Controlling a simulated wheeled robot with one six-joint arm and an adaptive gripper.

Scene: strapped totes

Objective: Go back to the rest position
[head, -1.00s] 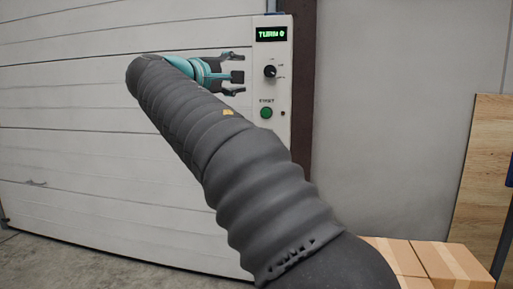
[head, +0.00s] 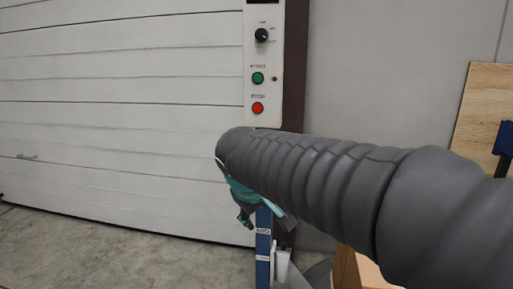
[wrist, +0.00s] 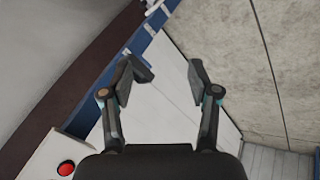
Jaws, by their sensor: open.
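My gripper (wrist: 165,85) shows in the wrist view with its two fingers apart and nothing between them. In the head view my gripper (head: 246,218) is mostly hidden behind my dark sleeved arm, below the control panel and in front of a blue post. The white control panel (head: 263,58) carries a dark knob (head: 261,35), a green button (head: 257,78) and a red button (head: 257,108). The red button also shows at the lower left of the wrist view (wrist: 66,168). My gripper is apart from the panel.
A white sectional door (head: 120,130) fills the left, beside the panel. A blue post (head: 263,245) with labels stands below the panel. A wooden board (head: 485,120) and part of a cardboard box (head: 362,270) are at the right. Concrete floor (head: 110,255) is clear at lower left.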

